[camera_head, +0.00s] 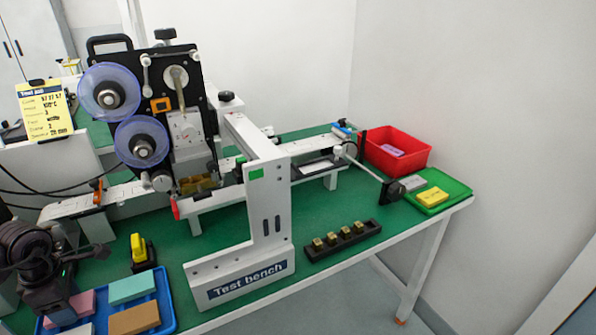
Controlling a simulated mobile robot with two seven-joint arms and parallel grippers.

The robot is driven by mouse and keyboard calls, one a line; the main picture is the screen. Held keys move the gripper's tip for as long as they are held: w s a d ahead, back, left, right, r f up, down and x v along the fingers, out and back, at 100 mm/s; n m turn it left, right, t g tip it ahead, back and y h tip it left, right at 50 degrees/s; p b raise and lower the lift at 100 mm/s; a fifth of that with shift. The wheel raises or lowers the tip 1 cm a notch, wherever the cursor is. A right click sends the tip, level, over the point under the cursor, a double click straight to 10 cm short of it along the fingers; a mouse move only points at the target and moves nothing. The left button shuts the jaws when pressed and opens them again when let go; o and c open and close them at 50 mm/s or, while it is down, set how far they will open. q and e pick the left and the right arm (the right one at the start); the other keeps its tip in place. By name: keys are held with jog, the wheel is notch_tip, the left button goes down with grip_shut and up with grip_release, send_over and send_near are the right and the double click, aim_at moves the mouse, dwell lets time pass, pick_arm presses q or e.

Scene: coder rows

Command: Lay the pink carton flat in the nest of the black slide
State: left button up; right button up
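The pink carton (84,303) lies in the blue tray (163,292) at the lower left, partly hidden by my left gripper. My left gripper (52,306) points down right over the pink carton. Its fingers are dark and hard to make out, so I cannot tell whether they are open or touch the carton. My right gripper is out of view. The coder machine (185,105) stands over a rail on the bench.
The tray also holds teal (132,287), brown (134,319) and white cartons. A yellow-handled part (138,250) stands behind it. The white bench frame (265,215), a black block with brass pieces (344,238), a red bin (412,160) and a green tray (455,186) stand rightward.

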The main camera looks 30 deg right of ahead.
pick_arm(q)
jog(key=shift+r, duration=0.1)
jog(key=shift+r+p, duration=0.9)
jog(key=shift+r, duration=1.55)
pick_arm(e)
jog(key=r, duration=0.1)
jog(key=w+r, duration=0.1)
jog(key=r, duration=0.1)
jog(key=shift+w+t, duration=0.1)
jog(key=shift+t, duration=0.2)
pick_arm(q)
jog(key=shift+s, duration=0.1)
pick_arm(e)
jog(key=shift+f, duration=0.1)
